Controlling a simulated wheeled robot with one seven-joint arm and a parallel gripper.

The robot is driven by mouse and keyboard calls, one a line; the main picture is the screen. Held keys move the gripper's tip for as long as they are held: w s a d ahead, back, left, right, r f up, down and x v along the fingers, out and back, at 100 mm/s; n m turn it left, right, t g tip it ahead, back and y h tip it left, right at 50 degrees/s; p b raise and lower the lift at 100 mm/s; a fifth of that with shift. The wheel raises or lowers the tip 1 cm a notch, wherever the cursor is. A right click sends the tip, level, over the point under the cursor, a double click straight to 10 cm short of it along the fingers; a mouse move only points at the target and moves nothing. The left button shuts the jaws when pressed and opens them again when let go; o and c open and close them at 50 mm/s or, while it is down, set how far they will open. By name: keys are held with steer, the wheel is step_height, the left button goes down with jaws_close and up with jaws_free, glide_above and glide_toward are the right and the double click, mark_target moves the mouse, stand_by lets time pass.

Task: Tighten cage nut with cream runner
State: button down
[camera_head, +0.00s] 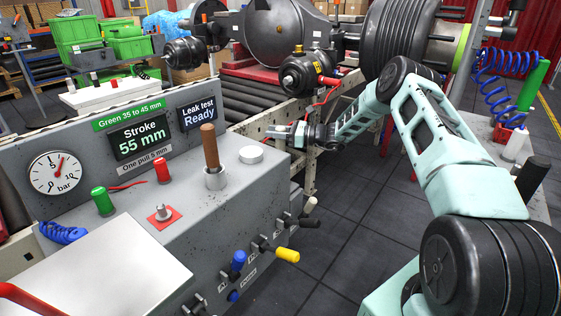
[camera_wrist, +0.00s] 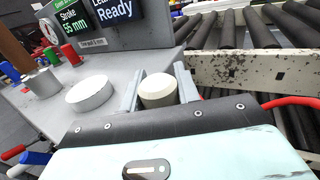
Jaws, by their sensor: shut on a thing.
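My gripper (camera_head: 278,131) is at the right of the grey bench, above its far right edge, fingers toward the left of the head view. In the wrist view, my gripper (camera_wrist: 160,86) is shut on a cream cylinder (camera_wrist: 158,90), apparently the cream runner. Its round end shows between the two grey fingers. A black chamber (camera_head: 308,74) with a brass-coloured fitting stands behind the gripper. I cannot make out the cage nut.
The grey bench (camera_head: 205,245) carries a brown lever (camera_head: 210,146), a white disc (camera_head: 251,154) and a screen (camera_head: 139,138) reading stroke 55 mm. Coloured handles, including a yellow one (camera_head: 287,254), stick out of its front. Rollers (camera_head: 256,92) lie behind. The floor right of the bench is clear.

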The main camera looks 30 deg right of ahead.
step_height(320, 180, up, 9)
steer(key=w+a+n+t+h+b, duration=0.2)
steer(key=w+a+n+h, duration=0.1)
steer(key=w+n, duration=0.3)
steer(key=w+a+n+t+h+b, duration=0.2)
steer(key=w+n, duration=0.4)
steer(key=w, duration=0.3)
steer(key=shift+w+a+n+t+h, duration=0.4)
steer(key=shift+a+t+h, duration=0.3)
steer(key=shift+a, duration=0.55)
steer(key=shift+s+b, duration=0.1)
steer(key=shift+b, duration=0.2)
